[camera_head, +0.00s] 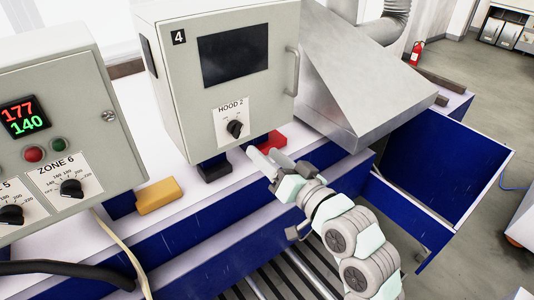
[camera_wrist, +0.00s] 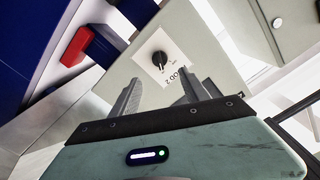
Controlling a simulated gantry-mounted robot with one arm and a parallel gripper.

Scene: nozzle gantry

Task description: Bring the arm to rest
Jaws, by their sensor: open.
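My gripper (camera_head: 262,157) is raised in front of the lower part of the grey HOOD 2 control box (camera_head: 178,85). In the wrist view, my gripper (camera_wrist: 168,98) has its two fingers spread apart with nothing between them. Past the fingertips is the black HOOD 2 knob (camera_wrist: 159,59) on its white label. The knob also shows in the head view (camera_head: 235,128), just above and left of the fingers. I cannot tell the exact gap between fingers and box. My arm (camera_head: 345,235) reaches up from the lower right.
A ZONE panel (camera_head: 70,130) with dials and a 177/140 display stands at left. A yellow block (camera_head: 158,195) and red block (camera_head: 269,143) sit on the ledge. A metal hood (camera_head: 365,90) and open blue panel (camera_head: 440,165) are at right. Rollers (camera_head: 265,280) lie below.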

